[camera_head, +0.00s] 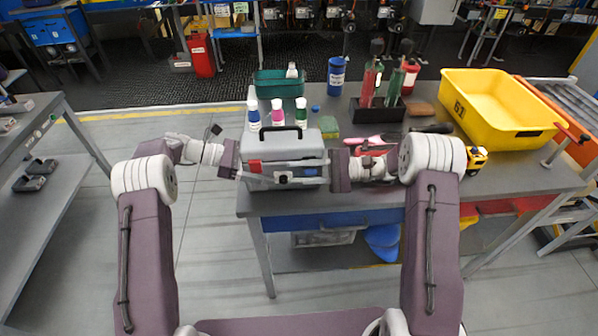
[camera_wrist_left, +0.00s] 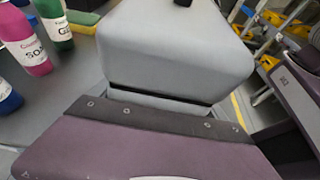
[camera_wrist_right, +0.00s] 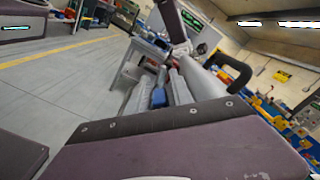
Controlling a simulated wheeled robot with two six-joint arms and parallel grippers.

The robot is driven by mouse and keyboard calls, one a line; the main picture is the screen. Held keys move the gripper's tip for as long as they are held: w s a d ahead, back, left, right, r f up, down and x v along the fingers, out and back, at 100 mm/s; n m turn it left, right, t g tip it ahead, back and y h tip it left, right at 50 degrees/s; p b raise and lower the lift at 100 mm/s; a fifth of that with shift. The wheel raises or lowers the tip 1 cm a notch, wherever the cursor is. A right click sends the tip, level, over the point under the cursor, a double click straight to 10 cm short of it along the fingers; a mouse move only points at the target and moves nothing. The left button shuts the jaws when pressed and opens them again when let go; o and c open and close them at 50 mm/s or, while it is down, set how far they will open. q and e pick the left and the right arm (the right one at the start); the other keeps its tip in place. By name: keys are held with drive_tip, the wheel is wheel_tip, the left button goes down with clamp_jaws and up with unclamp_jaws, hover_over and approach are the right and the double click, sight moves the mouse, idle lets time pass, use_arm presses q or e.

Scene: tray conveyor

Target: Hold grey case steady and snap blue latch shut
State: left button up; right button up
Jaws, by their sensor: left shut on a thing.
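The grey case (camera_head: 285,147) stands upright on the near edge of the table, its black handle on top. A red latch (camera_head: 255,166) shows at its front left and a blue latch (camera_head: 309,172) at its front right; both are partly covered by grey fingers. My left gripper (camera_head: 248,172) is shut on the left side of the case. The case (camera_wrist_left: 170,50) fills much of the left wrist view. My right gripper (camera_head: 324,170) is at the case's front right, near the blue latch (camera_wrist_right: 158,97). Its finger opening is not clear, nor is the latch's exact position.
A sponge (camera_head: 328,127), pink-handled tool (camera_head: 362,141) and black holder (camera_head: 377,109) lie to the right. A yellow crate (camera_head: 480,112) occupies the right end.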

idle(0.3)
drive_tip(key=d, duration=1.2)
